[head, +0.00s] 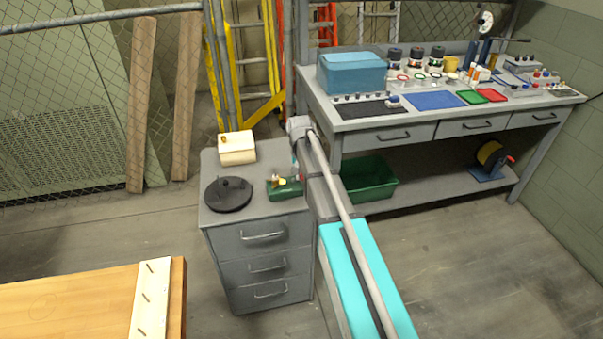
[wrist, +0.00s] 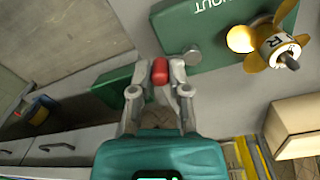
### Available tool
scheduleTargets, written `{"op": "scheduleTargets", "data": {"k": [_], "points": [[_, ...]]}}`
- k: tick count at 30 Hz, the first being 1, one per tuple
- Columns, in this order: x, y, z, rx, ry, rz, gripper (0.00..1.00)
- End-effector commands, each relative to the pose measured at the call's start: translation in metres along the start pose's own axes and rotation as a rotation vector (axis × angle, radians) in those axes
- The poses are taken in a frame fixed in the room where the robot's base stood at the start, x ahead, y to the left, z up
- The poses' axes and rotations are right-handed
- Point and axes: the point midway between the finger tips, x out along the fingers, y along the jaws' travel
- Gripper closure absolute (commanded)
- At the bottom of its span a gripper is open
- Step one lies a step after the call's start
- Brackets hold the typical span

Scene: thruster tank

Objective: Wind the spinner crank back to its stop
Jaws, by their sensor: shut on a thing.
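The spinner crank's red knob (wrist: 160,70) sits between my gripper's fingertips (wrist: 160,82) in the wrist view, and the fingers are closed on it. A grey round piece (wrist: 193,57) shows just right of the knob; the crank arm itself is hard to make out. Beside it is a green body (wrist: 240,28) with partly cut-off white lettering. A brass propeller (wrist: 262,44) with a letter on its hub is at the upper right. In the head view the green unit (head: 284,190) stands on a grey drawer cabinet, and my arm partly hides my gripper and the knob.
A black round disc (head: 228,194) and a cream box (head: 237,147) share the cabinet top (head: 262,208). A workbench (head: 420,118) with a blue case (head: 352,72) and small parts stands to the right. A green bin (head: 368,178) is on its lower shelf.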

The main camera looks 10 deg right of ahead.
Motion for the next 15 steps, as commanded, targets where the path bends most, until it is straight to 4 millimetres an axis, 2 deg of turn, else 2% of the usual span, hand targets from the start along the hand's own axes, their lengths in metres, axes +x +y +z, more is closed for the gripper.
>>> {"op": "scheduleTargets", "data": {"k": [15], "points": [[0.000, 0.000, 0.015, 0.491, -0.018, 0.004, 1.00]]}}
